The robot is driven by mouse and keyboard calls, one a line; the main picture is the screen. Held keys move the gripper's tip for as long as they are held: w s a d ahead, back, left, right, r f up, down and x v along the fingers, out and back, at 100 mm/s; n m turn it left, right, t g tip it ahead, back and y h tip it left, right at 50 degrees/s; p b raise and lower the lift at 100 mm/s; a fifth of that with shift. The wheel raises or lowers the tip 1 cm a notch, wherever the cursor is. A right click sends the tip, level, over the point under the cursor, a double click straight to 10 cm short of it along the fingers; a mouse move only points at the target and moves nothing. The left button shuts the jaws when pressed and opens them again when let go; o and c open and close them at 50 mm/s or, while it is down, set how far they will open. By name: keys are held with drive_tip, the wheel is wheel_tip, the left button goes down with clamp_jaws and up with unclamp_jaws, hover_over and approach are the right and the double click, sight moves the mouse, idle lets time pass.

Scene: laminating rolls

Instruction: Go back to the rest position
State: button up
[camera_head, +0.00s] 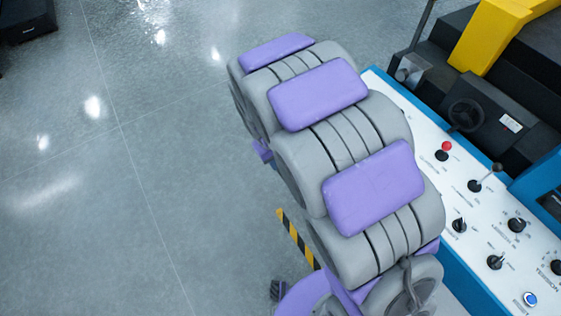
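Grey rounded segments with purple pads fill the middle of the head view, one behind another from the bottom right toward the top centre. They look like links of my own arm. No gripper fingers can be made out, and nothing held is visible. The segments hide part of the floor and the near edge of a white control panel (478,222) on the right. The panel carries a red-topped control (445,148), several black knobs and levers, and a blue button (530,299) near the bottom right.
A black handwheel (466,114) and a yellow machine part (492,34) stand behind the panel. A yellow-and-black striped marking (297,238) shows beside the segments. A dark object (27,20) is at the top left. The shiny grey floor (110,180) on the left is clear.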

drive_tip(key=shift+r, duration=0.1)
idle(0.5)
drive_tip(key=s+d+r+m+g, duration=0.1)
drive_tip(key=s+d+r+m, duration=0.3)
drive_tip(key=s+d+r, duration=0.7)
drive_tip(key=s+d+r+m+g+y, duration=0.1)
drive_tip(key=s+d+r, duration=0.1)
drive_tip(key=s, duration=0.6)
drive_tip(key=s+d+r+m+g, duration=0.1)
drive_tip(key=s+d, duration=0.3)
drive_tip(key=s, duration=0.4)
drive_tip(key=shift+s+r+m+y, duration=0.3)
drive_tip(key=shift+r+m+y, duration=0.1)
drive_tip(key=shift+m, duration=0.1)
